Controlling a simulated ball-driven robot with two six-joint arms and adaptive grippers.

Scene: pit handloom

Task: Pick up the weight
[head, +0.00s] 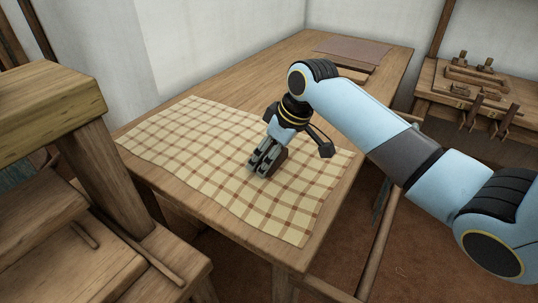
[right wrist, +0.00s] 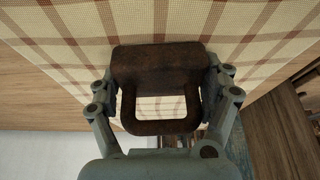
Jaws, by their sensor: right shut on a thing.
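The weight (right wrist: 160,67) is a dark, rusty brown block with a looped handle, seen in the right wrist view. My right gripper (head: 265,163) points down over the checked cloth in the head view. Its two fingers stand on either side of the weight and are shut on it. In the head view the weight is mostly hidden by the fingers. The weight is at or close above the cloth; I cannot tell whether it touches. My left gripper is not in view.
The cream and brown checked cloth (head: 190,130) lies across the near part of the wooden table (head: 290,60). A brown mat (head: 352,50) lies at the table's far end. A wooden loom frame (head: 90,150) stands at left. A bench with wooden tools (head: 480,85) is at right.

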